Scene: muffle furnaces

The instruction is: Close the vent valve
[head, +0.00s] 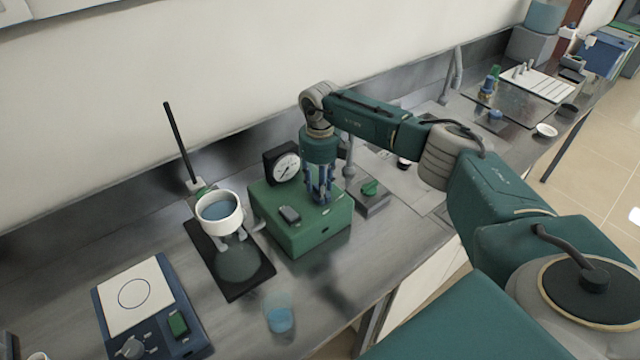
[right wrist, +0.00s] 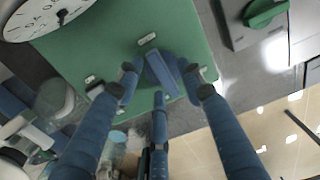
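A green box (head: 300,238) stands on the bench with a round black-and-white gauge (head: 287,167) at its back. In the right wrist view the box top (right wrist: 110,35) carries a blue valve handle (right wrist: 160,73), lying slightly tilted in the picture. My right gripper (head: 320,196) points down over the box top. In the right wrist view its blue fingers (right wrist: 160,80) stand around the handle, with one tip on each side and a third below. The fingers look spread, with narrow gaps to the handle; firm contact does not show. In the head view the fingers largely hide the handle. My left gripper is not in view.
A dark switch (head: 289,214) sits on the box's front left. A stand with a white filter funnel (head: 219,213) is close left. A green-knobbed block (head: 371,193) is close right. A beaker of blue liquid (head: 280,317) and a hotplate (head: 150,310) stand in front.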

